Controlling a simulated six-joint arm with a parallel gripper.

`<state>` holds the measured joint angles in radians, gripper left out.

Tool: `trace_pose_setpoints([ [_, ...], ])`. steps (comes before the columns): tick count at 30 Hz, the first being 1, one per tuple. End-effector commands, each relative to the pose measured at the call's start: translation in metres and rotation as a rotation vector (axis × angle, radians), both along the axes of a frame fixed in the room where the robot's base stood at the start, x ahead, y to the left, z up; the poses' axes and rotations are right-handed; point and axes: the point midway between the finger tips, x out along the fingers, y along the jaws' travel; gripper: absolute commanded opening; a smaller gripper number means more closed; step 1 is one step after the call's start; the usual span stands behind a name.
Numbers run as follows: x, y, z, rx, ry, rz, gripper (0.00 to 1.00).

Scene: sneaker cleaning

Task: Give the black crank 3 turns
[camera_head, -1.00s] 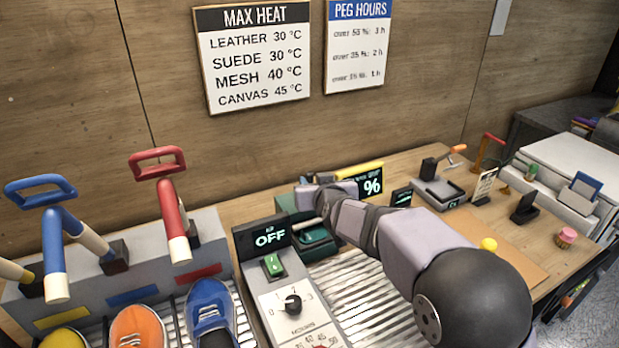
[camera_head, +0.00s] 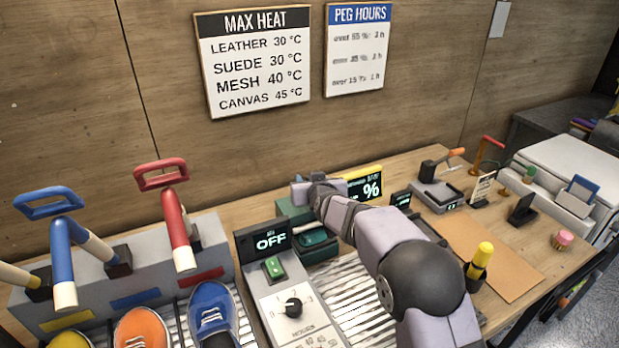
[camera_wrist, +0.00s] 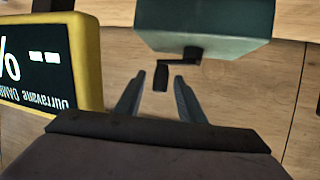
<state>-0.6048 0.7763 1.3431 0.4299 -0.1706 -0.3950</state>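The black crank (camera_wrist: 161,76) hangs from the near face of a dark green box (camera_wrist: 205,30) in the wrist view. Its grip points down toward my gripper. My gripper (camera_wrist: 156,88) is open, with one finger on each side of the crank's grip and visible gaps between. I cannot tell whether the fingers are at the grip's depth. In the head view, the green box (camera_head: 292,208) stands on the bench beside my wrist. The crank is hidden there.
A yellow-framed percent display (camera_wrist: 88,60) stands close on the left in the wrist view.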

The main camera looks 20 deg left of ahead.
Motion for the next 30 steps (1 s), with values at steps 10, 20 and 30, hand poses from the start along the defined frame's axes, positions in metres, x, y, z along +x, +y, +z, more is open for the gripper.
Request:
trace_pose_setpoints([
  [10, 0.0025, 0.0012, -0.0017, 0.000, 0.000, 0.000, 0.36],
  [20, 0.0022, 0.0013, -0.0015, -0.001, 0.001, 0.000, 0.00],
  [30, 0.0013, 0.0006, 0.0023, -0.001, 0.004, -0.023, 0.00],
])
